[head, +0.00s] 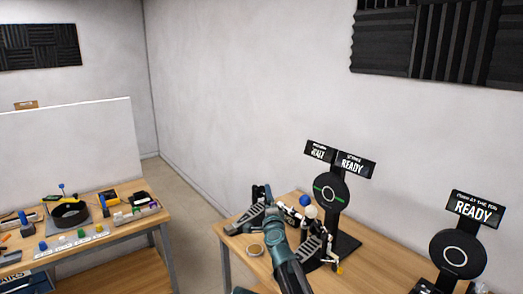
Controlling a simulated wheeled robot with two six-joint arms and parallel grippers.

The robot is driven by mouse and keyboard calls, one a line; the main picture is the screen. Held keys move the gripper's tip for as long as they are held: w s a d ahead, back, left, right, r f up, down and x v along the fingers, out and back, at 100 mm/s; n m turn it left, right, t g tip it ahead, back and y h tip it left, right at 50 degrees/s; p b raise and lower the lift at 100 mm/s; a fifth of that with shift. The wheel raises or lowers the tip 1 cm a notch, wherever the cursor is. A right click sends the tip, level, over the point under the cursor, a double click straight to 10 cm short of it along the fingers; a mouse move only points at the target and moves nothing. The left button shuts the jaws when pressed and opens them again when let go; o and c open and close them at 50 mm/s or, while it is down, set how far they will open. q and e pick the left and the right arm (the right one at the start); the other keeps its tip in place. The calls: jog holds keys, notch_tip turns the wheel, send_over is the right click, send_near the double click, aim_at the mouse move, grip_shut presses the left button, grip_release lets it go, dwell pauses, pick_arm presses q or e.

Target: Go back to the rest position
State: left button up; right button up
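A dark teal arm of mine comes up from the bottom edge over the right-hand wooden table (233,239). Dark gripper parts show at its upper end (262,194) and to its right. They overlap, so I cannot tell clearly which part belongs to which gripper or whether the fingers are open. A white ball (310,212) and a blue ball (305,200) show close beside these parts. I cannot tell whether anything is held or touched.
A black stand with a round pad and READY signs (328,190) rises behind my arm. A second READY stand (458,254) is at the right. A cluttered table (130,236) stands left, across a floor gap.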

jog(key=s+d+f+n+g+y, duration=0.2)
jog(key=s+f+n+g+y, duration=0.2)
jog(key=s+f+n+g, duration=0.95)
jog(key=s+d+f+n+g+h, duration=0.1)
jog(key=s+d+f+h, duration=0.2)
jog(key=s, duration=0.5)
jog(key=s+d+f+n+g+h, duration=0.1)
jog(key=s+d+f+g, duration=0.15)
jog(key=s+d, duration=0.4)
jog(key=s+d+f+n+g+h, duration=0.15)
jog(key=s+d+f, duration=0.25)
jog(key=s, duration=0.5)
jog(key=s+a+f+n+h+b, duration=0.1)
jog(key=s+a+f+n+b, duration=0.2)
jog(key=a, duration=0.8)
notch_tip(320, 180, down, 3)
jog(key=s+b, duration=0.2)
jog(key=b, duration=0.1)
jog(key=shift+a, duration=0.4)
